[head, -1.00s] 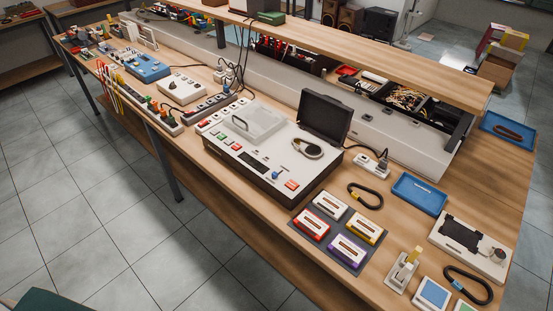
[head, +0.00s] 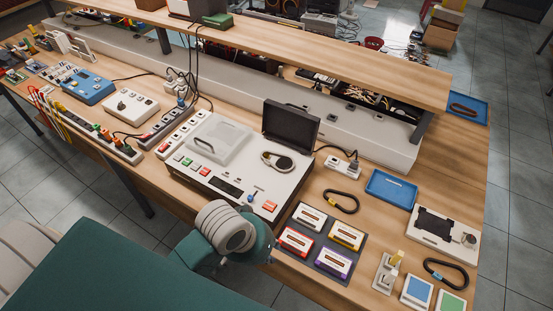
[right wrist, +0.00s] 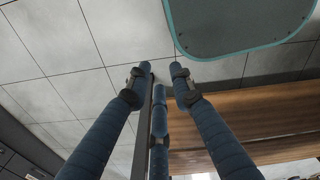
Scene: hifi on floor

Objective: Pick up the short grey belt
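Several dark belt loops show in the head view; their grey shade is hard to tell. A small loop (head: 341,201) lies on the bench behind the cassette mat. A larger loop (head: 446,275) with a blue mark lies at the front right. Another loop (head: 463,108) lies in the far blue tray (head: 482,112). My left gripper (head: 262,246) is at the bench's front edge, left of the cassettes, apart from all the loops; its fingers are mostly hidden. My right gripper (right wrist: 158,76) has its fingers spread and empty, over the floor beside the wooden bench edge.
A tape deck (head: 245,165) with an open dark lid stands left of the small loop. Cassettes lie on a dark mat (head: 318,255). A blue tray (head: 391,189) and a power strip (head: 342,166) are close to the loop. A raised shelf (head: 330,62) runs behind.

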